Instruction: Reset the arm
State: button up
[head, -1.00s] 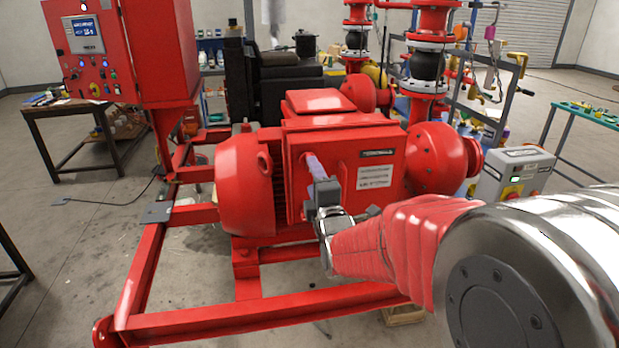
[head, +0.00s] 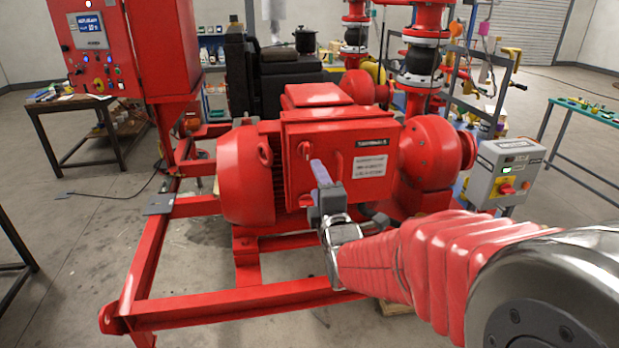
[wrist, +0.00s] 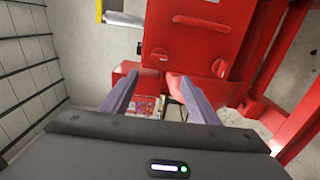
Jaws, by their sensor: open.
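My gripper (head: 320,172) is in front of the red motor's terminal box (head: 338,160) in the head view. Its pale purple fingers point toward the box. In the wrist view the two fingers of my gripper (wrist: 160,95) stand apart with nothing between them. My arm, in a red sleeve, reaches in from the lower right of the head view. Whether the fingertips touch the box cannot be told from the head view; the wrist view shows no contact.
A red skid frame (head: 230,312) surrounds the motor below. A grey control box (head: 505,172) with a red switch stands right of the pump (head: 428,155). A red control cabinet (head: 165,45) stands at the left, near a dark table (head: 75,106). Open floor lies at the left.

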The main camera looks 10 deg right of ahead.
jog(key=s+f+m+g, duration=0.9)
jog(key=s+f+m, duration=0.15)
jog(key=f, duration=0.35)
jog(key=s+r+m+g, duration=0.1)
jog(key=s+r+m, duration=0.2)
jog(key=s, duration=0.7)
jog(key=s+r+m+g, duration=0.2)
jog(key=s+r+m, duration=0.2)
jog(key=s, duration=0.6)
jog(key=shift+r, duration=0.15)
jog(key=shift+s+a+m, duration=0.1)
jog(key=shift+m, duration=0.15)
jog(key=shift+c, duration=0.2)
dwell(0.4)
